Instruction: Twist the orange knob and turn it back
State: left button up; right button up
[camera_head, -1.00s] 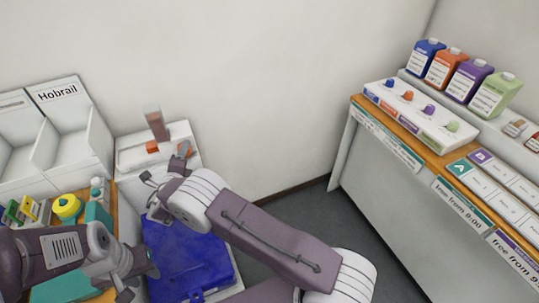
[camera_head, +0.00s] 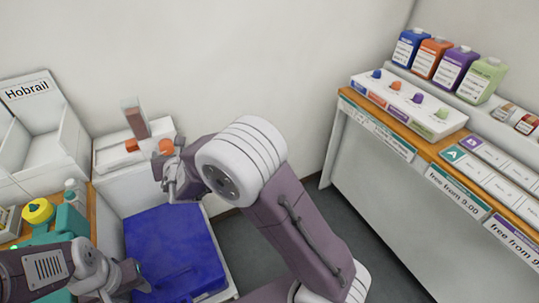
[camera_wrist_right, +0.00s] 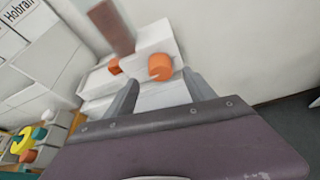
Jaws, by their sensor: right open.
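A round orange knob (camera_head: 166,147) sits on the right part of a white box (camera_head: 112,158) against the wall; the knob also shows in the right wrist view (camera_wrist_right: 160,67). My right gripper (camera_head: 170,175) is just in front of and below it in the head view. In the wrist view its fingers (camera_wrist_right: 162,92) are apart, with the knob ahead of the gap and nothing between them. My left gripper (camera_head: 124,282) is low at the left, its fingers apart and empty, over the blue lid's near-left edge in the picture.
A brown upright piece (camera_head: 135,117) and an orange block (camera_head: 132,145) are on the box, left of the knob. A blue lid (camera_head: 172,250) lies below. A white panel (camera_head: 408,103) with coloured knobs, one orange (camera_head: 395,85), stands on the right counter.

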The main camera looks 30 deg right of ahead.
jog(key=s+d+r+m+g+h+p, duration=0.1)
jog(key=s+d+r+m+h+p, duration=0.15)
jog(key=d, duration=0.55)
jog(key=s+d+r+m+g+h+p, duration=0.1)
jog(key=s+d+r+m+h, duration=0.2)
jog(key=d, duration=0.4)
jog(key=s+d+f+m+g+h+p, duration=0.1)
jog(key=s+d+f+m+g+p, duration=0.1)
jog(key=s+d+m+g, duration=0.3)
jog(key=shift+s+d+f+m+h+p, duration=0.35)
jog(key=shift+s+d+m, duration=1.95)
jog(key=shift+d+m, duration=0.8)
jog(key=shift+a+m, duration=0.15)
jog(key=shift+m, duration=0.1)
